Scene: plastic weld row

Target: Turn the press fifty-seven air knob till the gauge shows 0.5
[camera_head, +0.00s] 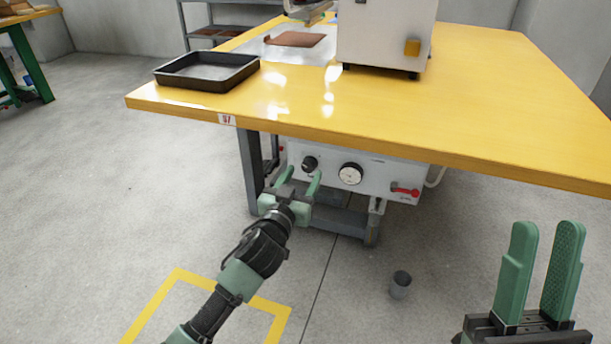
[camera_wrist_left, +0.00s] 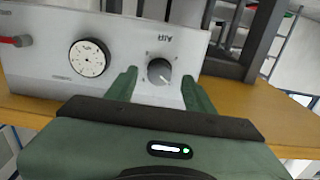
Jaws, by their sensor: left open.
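The black air knob (camera_head: 309,163) sits on the light grey panel (camera_head: 376,173) under the yellow table. It also shows in the left wrist view (camera_wrist_left: 159,71), with a pale pointer line and the word AIR beside it. The round white gauge (camera_head: 350,173) is right of the knob in the head view; in the left wrist view (camera_wrist_left: 90,58) its needle is too small to read. My left gripper (camera_head: 299,180) is open, its fingers pointing at the knob, one toward each side; contact cannot be told. My right gripper (camera_head: 540,272) is open and empty at the lower right.
The yellow table (camera_head: 480,110) with a "57" label (camera_head: 227,119) overhangs the panel. A red-handled valve (camera_head: 405,191) is at the panel's right. A black tray (camera_head: 207,71) lies on the table. A grey cup (camera_head: 400,285) stands on the otherwise clear nearby floor.

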